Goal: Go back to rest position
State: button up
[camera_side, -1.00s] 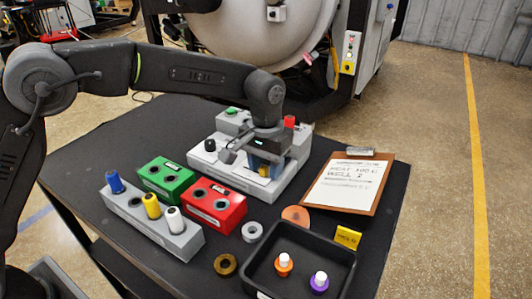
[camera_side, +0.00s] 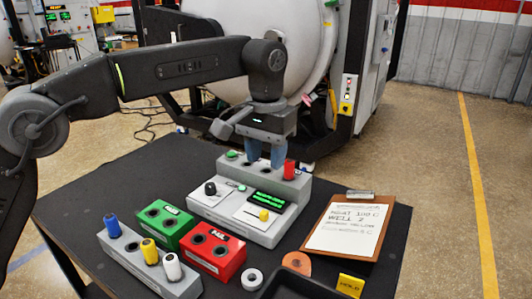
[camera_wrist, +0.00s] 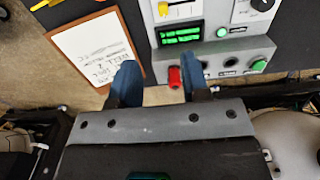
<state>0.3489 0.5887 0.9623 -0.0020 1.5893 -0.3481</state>
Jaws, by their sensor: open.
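My gripper (camera_side: 265,155) is raised above the back part of a grey control unit (camera_side: 236,222), with its blue fingers apart and nothing between them. In the wrist view my gripper (camera_wrist: 160,77) shows both blue fingers spread, with the clipboard on the left and the control unit on the right. The control unit has a black knob (camera_side: 210,188), a yellow knob (camera_side: 264,215), a lit green display (camera_side: 267,200) and a red cylinder (camera_side: 290,169) standing at its back right. The red cylinder also shows in the wrist view (camera_wrist: 174,77), near the right finger.
A rack (camera_side: 140,270) holds blue, yellow and white cylinders. A clipboard (camera_side: 345,228) lies at the right. A dark tray (camera_side: 290,284) is cut off at the bottom. The large furnace (camera_side: 285,40) stands behind the table.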

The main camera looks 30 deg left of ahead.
dwell(0.3)
jog(key=s+a+r+t, duration=0.3)
jog(key=s+a+r, duration=0.2)
jog(key=s+a, duration=0.65)
jog(key=s+a+f+t, duration=0.1)
jog(key=s+a+f, duration=0.2)
jog(key=s, duration=0.4)
jog(key=s+a+f+t, duration=0.1)
jog(key=s+a+f, duration=0.2)
jog(key=s+f, duration=0.3)
jog(key=shift+s+t, duration=0.3)
jog(key=shift+s, duration=0.95)
